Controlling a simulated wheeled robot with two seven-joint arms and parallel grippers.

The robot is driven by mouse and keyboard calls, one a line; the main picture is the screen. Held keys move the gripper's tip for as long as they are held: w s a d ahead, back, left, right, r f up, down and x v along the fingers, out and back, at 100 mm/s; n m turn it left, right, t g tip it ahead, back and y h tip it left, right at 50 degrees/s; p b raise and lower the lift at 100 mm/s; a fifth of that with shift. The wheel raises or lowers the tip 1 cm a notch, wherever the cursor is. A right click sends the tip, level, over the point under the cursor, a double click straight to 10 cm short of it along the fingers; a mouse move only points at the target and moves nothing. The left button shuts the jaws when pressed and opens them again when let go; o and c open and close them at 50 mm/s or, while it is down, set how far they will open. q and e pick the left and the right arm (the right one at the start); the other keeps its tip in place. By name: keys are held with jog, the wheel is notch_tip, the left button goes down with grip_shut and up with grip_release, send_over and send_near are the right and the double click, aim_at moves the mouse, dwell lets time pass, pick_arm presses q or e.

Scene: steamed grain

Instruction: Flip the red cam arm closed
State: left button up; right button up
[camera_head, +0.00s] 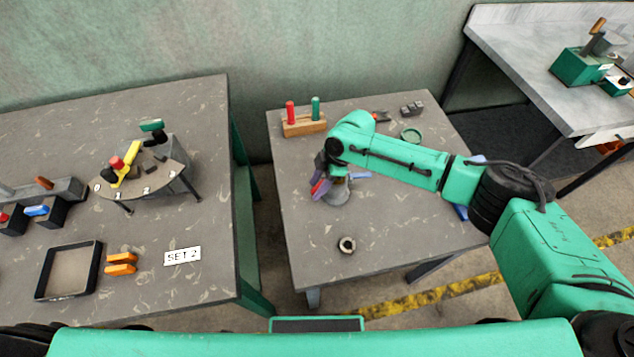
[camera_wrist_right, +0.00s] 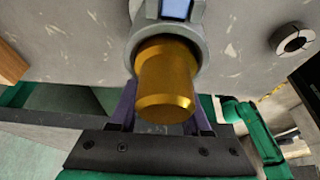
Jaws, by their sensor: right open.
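My right gripper (camera_head: 322,184) is low over the middle table, at a small grey round fixture (camera_head: 338,195). A small red part (camera_head: 317,183), possibly the red cam arm, shows beside the purple fingers; the gripper partly hides it. In the right wrist view the open purple fingers (camera_wrist_right: 161,112) stand on both sides of a gold cylinder (camera_wrist_right: 165,82), which sits at a grey ring (camera_wrist_right: 197,58) with a blue part (camera_wrist_right: 176,8) above it. I cannot tell whether the fingers touch it. No red arm shows there. My left gripper is not in view.
A wooden block (camera_head: 304,126) with red and green handles stands at the back left. A dark-and-light collar (camera_head: 346,244) lies near the front; it also shows in the wrist view (camera_wrist_right: 291,40). A green ring (camera_head: 411,135) lies behind my arm. The table's front left is clear.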

jog(key=shift+f, duration=0.15)
grip_shut()
jog(key=shift+s+h+p, duration=0.1)
jog(key=shift+h+p, duration=0.4)
jog(key=shift+h, duration=0.5)
jog(key=shift+d+f+t+h, duration=0.15)
jog(key=shift+t+h, duration=0.15)
jog(key=shift+h, duration=0.4)
jog(key=shift+f+h, duration=0.15)
jog(key=shift+h, duration=0.45)
jog(key=shift+w+d+h, duration=0.2)
jog(key=shift+d+h, duration=0.1)
jog(key=shift+h, duration=0.3)
grip_release()
